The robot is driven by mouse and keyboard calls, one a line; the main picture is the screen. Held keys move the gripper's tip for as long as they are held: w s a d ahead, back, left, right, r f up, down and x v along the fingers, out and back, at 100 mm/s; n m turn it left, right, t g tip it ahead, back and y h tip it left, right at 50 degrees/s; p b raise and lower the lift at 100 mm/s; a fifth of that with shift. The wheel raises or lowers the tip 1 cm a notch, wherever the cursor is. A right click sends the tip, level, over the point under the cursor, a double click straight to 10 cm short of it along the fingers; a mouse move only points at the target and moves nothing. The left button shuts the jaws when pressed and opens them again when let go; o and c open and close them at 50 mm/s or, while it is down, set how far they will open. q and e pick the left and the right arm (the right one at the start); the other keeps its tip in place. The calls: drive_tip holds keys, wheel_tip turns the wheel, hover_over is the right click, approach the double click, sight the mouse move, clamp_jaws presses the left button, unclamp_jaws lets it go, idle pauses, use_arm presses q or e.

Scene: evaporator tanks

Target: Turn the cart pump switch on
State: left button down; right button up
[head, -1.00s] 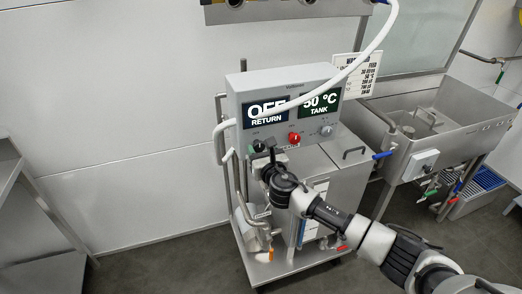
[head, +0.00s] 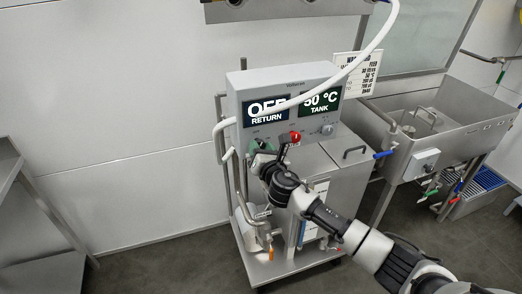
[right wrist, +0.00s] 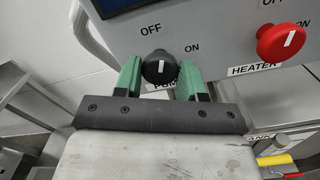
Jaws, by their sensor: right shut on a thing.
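The pump switch is a black knob (right wrist: 160,66) with a white mark, on the front of the grey control box (head: 236,104) on the cart. In the right wrist view it sits between the green fingers of my right gripper (right wrist: 160,78), which is shut on it. In the head view my right gripper (head: 262,148) is at the box's lower left and hides the knob. The return display (head: 267,110) reads OFF. My left gripper is out of view.
A red heater knob (right wrist: 281,42) is just right of the pump knob. The tank display (head: 320,102) reads 50 °C. A white hose (head: 372,48) arches in front of the box. A steel sink (head: 455,125) stands to the right, and a steel table (head: 10,165) at the left.

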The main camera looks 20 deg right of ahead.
drive_tip(key=m+b, duration=0.1)
drive_tip(key=m, duration=1.2)
drive_tip(key=shift+m, duration=0.4)
drive_tip(key=o, duration=0.9)
drive_tip(key=s, duration=0.5)
drive_tip(key=s+b, duration=0.1)
drive_tip(key=s, duration=0.5)
drive_tip(key=shift+d, duration=0.2)
drive_tip(key=shift+w, duration=0.1)
